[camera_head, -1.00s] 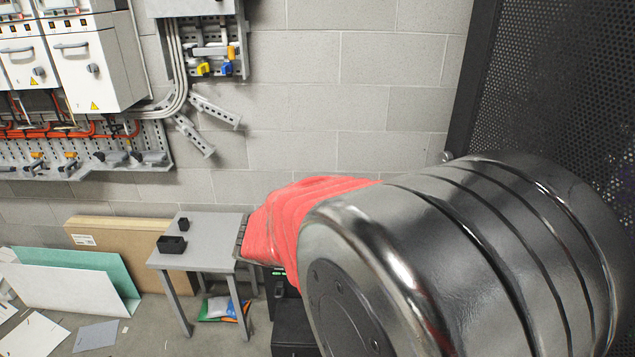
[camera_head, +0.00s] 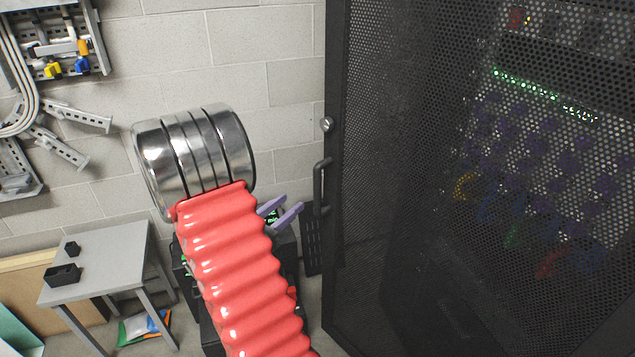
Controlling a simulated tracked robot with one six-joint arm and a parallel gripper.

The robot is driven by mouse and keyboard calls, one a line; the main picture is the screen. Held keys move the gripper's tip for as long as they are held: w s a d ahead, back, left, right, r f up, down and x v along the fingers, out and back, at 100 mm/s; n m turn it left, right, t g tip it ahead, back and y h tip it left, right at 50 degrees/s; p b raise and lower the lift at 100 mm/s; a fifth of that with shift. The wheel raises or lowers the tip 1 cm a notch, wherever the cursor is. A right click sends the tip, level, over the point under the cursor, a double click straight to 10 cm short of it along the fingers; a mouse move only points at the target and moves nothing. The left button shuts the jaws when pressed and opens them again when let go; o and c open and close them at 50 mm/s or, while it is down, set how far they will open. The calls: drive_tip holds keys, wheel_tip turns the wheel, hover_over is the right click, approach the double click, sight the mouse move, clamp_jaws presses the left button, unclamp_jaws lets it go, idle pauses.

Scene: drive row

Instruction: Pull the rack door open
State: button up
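The rack door (camera_head: 400,150) is a tall black perforated panel filling the right of the view. It looks shut. A black bar handle (camera_head: 319,185) stands upright on its left edge, with a round silver lock (camera_head: 327,124) above. My gripper (camera_head: 293,201) shows two purple fingers spread apart, pointing up and right. They appear just left of the handle in the picture, with nothing visible between them. How far they are from the handle in depth is unclear. My red and metal arm hides the gripper's base.
Through the mesh I see green lights (camera_head: 545,95) and coloured cables. A small grey table (camera_head: 110,265) with two black boxes stands at lower left against a block wall (camera_head: 265,50). Wall brackets (camera_head: 75,115) hang at upper left.

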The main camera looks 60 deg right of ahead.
sight(315, 184)
idle(0.3)
drive_tip(key=d, duration=0.4)
drive_tip(key=s+d, duration=0.1)
drive_tip(key=d, duration=0.4)
drive_tip(key=s+d, duration=0.1)
drive_tip(key=d, duration=0.3)
drive_tip(key=shift+s+d, duration=0.25)
drive_tip(key=shift+d, duration=0.05)
clamp_jaws()
idle(0.4)
